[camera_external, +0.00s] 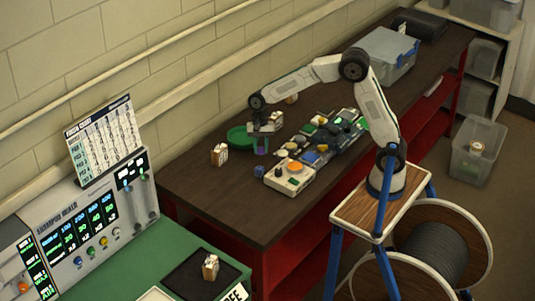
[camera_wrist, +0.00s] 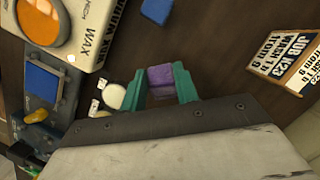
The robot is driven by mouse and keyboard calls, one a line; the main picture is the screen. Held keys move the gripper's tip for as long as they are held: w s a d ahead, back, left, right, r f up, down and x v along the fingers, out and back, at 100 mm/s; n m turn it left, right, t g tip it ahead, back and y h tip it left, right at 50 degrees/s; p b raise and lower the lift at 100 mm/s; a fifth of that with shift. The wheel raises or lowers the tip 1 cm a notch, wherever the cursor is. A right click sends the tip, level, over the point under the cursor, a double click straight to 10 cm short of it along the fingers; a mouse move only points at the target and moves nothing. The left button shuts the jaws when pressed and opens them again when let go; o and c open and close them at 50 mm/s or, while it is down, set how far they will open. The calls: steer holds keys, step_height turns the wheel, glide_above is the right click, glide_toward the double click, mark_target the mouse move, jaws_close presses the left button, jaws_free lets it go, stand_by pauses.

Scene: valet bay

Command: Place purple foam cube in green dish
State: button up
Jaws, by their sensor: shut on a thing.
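The purple foam cube (camera_wrist: 160,76) sits between the two teal fingertips of my gripper (camera_wrist: 162,88) in the wrist view. My gripper (camera_external: 261,141) is shut on it. In the external view the purple cube (camera_external: 261,150) shows just below the jaws, in front of and to the right of the green dish (camera_external: 235,140). The dish is round and shallow and stands on the dark table near the wall. The cube appears outside the dish. I cannot tell its height above the table. The dish does not show in the wrist view.
A light box with an orange button (camera_external: 290,177) stands in front, with a small blue cube (camera_external: 259,171) at its left. A printed box (camera_external: 219,154) stands left of the dish. Several small parts and boards fill the table to the right. The table's left front is clear.

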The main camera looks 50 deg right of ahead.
steer(key=w+d+r+n+t+h, duration=0.1)
steer(key=w+d+r+t+h, duration=0.15)
steer(key=w, duration=0.55)
step_height(320, 180, up, 4)
steer(key=t+h, duration=0.3)
glide_above(244, 141)
steer(key=s+a, duration=0.1)
steer(key=shift+g, duration=0.25)
steer(key=shift+f, duration=5.5)
steer(key=o, duration=1)
step_height(244, 141, up, 7)
